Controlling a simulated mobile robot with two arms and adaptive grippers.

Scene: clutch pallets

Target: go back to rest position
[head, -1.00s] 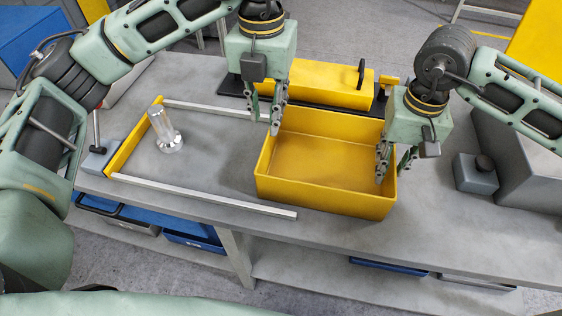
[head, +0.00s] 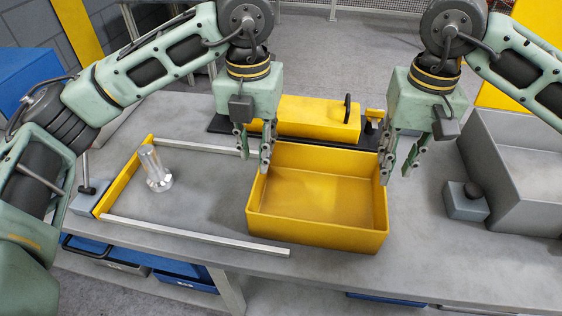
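My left gripper (head: 254,156) hangs above the back left corner of an empty yellow bin (head: 320,236) on the grey workbench. Its fingers are apart with nothing between them. My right gripper (head: 398,167) hangs above the bin's right edge, fingers pointing down. Its fingers are also apart and empty. Both grippers appear clear of the bin. A shiny metal clutch part (head: 155,170) stands upright on the bench to the left, inside a frame of two pale rails and a yellow end bar (head: 126,176).
A yellow box with a black handle (head: 318,118) lies behind the bin. A grey open container (head: 515,165) and a small grey box with a dark knob (head: 465,203) stand at the right. The bench between rails and bin front is clear.

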